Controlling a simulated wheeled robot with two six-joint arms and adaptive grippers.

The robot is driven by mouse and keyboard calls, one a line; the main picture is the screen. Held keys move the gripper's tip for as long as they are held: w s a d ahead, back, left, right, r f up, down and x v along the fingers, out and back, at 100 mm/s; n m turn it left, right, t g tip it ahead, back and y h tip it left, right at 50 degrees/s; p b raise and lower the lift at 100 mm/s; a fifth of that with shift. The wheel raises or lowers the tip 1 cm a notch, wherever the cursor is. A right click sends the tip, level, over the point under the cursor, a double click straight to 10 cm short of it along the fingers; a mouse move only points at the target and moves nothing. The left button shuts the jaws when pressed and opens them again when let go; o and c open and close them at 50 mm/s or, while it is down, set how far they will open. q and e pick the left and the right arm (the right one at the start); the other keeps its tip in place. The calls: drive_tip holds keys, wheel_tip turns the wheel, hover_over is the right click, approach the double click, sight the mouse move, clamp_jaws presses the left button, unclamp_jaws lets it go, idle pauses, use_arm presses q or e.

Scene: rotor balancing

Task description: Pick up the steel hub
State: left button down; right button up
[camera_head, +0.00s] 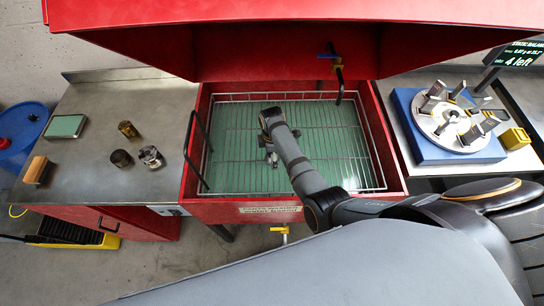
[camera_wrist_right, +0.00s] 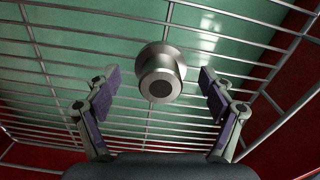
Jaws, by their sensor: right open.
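The steel hub (camera_wrist_right: 160,75) shows in the right wrist view as a round, stepped grey piece with a wide flange and a narrower boss with a dark centre. It sits at the wire rack (camera_wrist_right: 60,57) in the red washing basin. My right gripper (camera_wrist_right: 160,92) is open, with one purple-padded finger on each side of the hub and visible gaps between. In the head view my right gripper (camera_head: 270,155) is over the middle of the rack, and I cannot make out the hub clearly there. My left gripper is not in view.
The red basin (camera_head: 190,209) has a raised lid behind and wire handles at its sides. The left steel bench holds a brass cylinder (camera_head: 127,129), two metal pieces (camera_head: 121,158) (camera_head: 151,156) and a brush (camera_head: 37,170). A blue balancing stand (camera_head: 420,148) is at right.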

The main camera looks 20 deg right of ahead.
drive_tip(key=shift+s, duration=0.2)
clamp_jaws()
idle(0.3)
